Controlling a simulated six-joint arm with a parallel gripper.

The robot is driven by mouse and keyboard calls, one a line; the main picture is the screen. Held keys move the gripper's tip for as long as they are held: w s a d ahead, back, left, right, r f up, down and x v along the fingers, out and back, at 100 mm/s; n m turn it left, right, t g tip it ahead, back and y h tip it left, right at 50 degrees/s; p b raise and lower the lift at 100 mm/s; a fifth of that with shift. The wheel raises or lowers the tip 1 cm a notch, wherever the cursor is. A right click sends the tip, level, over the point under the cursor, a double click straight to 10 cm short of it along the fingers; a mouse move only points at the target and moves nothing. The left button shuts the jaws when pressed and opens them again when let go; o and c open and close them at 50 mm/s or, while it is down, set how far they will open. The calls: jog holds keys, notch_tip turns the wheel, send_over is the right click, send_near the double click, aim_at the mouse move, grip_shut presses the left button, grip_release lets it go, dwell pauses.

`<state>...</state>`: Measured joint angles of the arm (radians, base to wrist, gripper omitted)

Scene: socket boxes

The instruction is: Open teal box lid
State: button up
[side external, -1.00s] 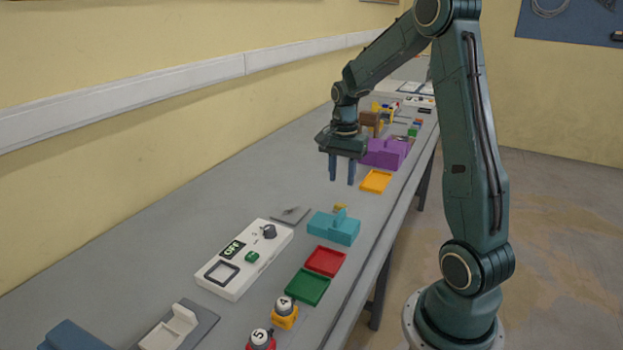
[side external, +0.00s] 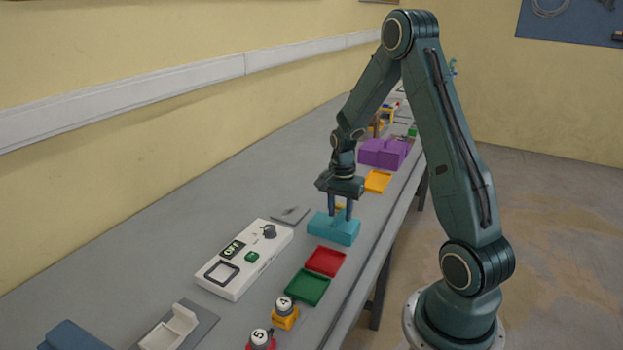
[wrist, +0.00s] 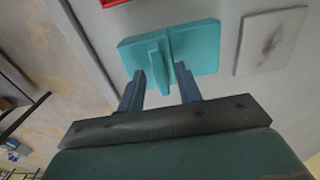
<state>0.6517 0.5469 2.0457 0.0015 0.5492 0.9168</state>
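The teal box (side external: 333,229) sits closed on the grey bench, with an upright fin-like handle on its lid. My gripper (side external: 340,216) is low over the box, pointing down. In the wrist view the teal box (wrist: 199,45) lies just beyond the fingers, and its handle (wrist: 160,62) stands between the two blue fingertips. My gripper also shows there (wrist: 163,78), with its fingers apart and a gap on both sides of the handle. In the side view the fingers partly hide the handle.
A grey plate (side external: 291,215) lies left of the box, and a white panel (side external: 243,262) with a knob stands nearer the camera. Red (side external: 325,261) and green (side external: 307,287) trays lie in front. An orange tray (side external: 377,181) and purple box (side external: 384,152) are behind.

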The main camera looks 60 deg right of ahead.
grip_shut()
jog(key=shift+w, duration=3.35)
grip_release()
